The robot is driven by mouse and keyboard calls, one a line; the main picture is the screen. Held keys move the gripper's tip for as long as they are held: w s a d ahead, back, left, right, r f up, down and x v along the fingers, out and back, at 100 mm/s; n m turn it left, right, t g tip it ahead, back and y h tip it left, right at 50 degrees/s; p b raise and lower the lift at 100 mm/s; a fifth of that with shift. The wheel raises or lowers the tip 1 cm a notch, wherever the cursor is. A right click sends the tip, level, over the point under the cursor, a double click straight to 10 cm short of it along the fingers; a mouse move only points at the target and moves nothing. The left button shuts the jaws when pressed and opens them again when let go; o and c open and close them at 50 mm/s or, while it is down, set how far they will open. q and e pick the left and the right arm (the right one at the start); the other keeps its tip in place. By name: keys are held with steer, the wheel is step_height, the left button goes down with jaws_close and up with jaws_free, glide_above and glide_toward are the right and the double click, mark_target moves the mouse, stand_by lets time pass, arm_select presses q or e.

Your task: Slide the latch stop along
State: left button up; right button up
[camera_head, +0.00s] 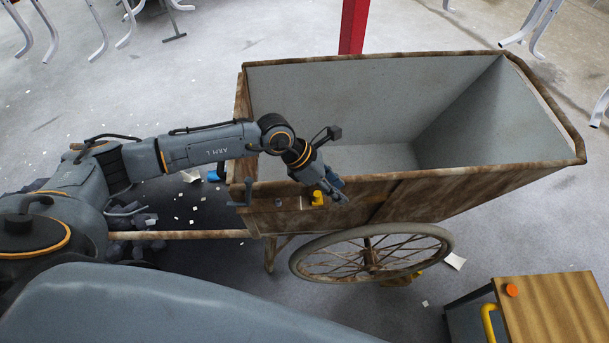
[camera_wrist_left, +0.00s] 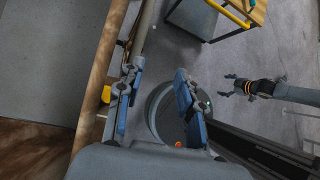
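The yellow latch stop (camera_head: 317,198) sits on the upper side board of the wooden cart (camera_head: 420,195). My left gripper (camera_head: 338,189) is at that board, just right of the yellow stop. In the left wrist view my left gripper (camera_wrist_left: 156,72) is open, its blue-padded fingers well apart with nothing between them. There the yellow stop (camera_wrist_left: 106,94) shows beside the left finger, outside the gap; I cannot tell whether they touch. My right gripper (camera_wrist_left: 228,85) shows in the left wrist view, open and empty, away from the cart. It is not seen in the head view.
The cart has an open grey-lined box and a spoked wheel (camera_head: 310,272) below the board. A dark lever (camera_head: 242,193) hangs at its left end. A wooden-topped table (camera_head: 550,308) with an orange knob (camera_head: 511,290) stands at lower right. A red post (camera_head: 353,27) stands behind.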

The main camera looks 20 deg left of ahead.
mark_target(315, 194)
arm_select(q)
steer(key=w+a+f+y, duration=0.2)
steer(key=a+f+y, duration=0.15)
steer(key=a, duration=0.55)
steer(key=shift+m, duration=0.5)
steer(key=b+x, duration=0.4)
steer(key=s+b+x, duration=0.1)
steer(key=b+x, duration=0.1)
steer(key=x, duration=0.1)
steer(key=shift+s+d, duration=0.15)
steer(key=shift+d, duration=0.05)
steer(key=shift+d+f+g, duration=0.2)
steer(key=shift+f+g, duration=0.05)
steer(key=shift+g, duration=0.05)
steer(key=shift+w+r, duration=0.15)
steer(key=shift+w, duration=0.05)
steer(key=shift+c, duration=1)
steer(key=shift+a+r, duration=0.1)
steer(key=shift+r, duration=0.05)
jaws_close()
steer(key=shift+r, duration=0.1)
